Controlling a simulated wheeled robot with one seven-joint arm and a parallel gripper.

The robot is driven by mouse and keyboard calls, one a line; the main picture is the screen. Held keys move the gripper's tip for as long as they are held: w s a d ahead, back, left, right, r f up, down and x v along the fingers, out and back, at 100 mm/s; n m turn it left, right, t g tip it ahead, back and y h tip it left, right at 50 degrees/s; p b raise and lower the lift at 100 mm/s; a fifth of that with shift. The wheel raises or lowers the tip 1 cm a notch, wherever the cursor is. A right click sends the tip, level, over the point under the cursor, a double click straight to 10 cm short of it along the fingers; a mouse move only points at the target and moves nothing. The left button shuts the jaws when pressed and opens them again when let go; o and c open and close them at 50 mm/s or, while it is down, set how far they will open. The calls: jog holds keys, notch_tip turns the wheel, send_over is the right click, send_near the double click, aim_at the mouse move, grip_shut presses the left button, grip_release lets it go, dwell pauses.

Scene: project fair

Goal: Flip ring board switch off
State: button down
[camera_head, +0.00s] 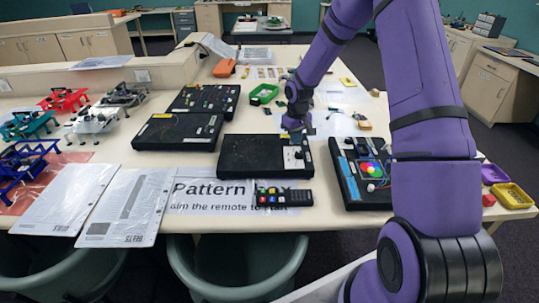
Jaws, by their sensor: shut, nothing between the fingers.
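My gripper (292,127) is shut and empty, pointing down at the back right of a flat black box (250,153). A pale panel with small dark parts (293,158) sits on that box's right side, just in front of the gripper. I cannot tell whether the fingers touch the box. Another black board (349,186) with a round multicoloured patch lies to the right, partly hidden by my purple arm. No label names the ring board, and a switch and its position are too small to make out.
A "Pattern Box" sheet (220,204) and a black remote (283,198) lie in front. Two more black boards (178,131) (205,99) lie left and behind. Toy-like frames (66,99) and printed sheets (126,203) fill the left. Yellow and purple trays (511,194) (494,174) sit at right.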

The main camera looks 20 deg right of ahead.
jog(key=shift+s+d+f, duration=0.1)
jog(key=shift+d, duration=0.1)
jog(key=shift+r, duration=0.25)
jog(key=shift+w+a+r, duration=0.1)
jog(key=shift+a+r, duration=0.1)
jog(key=shift+r, duration=1.45)
jog(key=shift+w+a+r, duration=0.1)
jog(key=shift+a+r, duration=0.05)
jog(key=shift+r, duration=1.45)
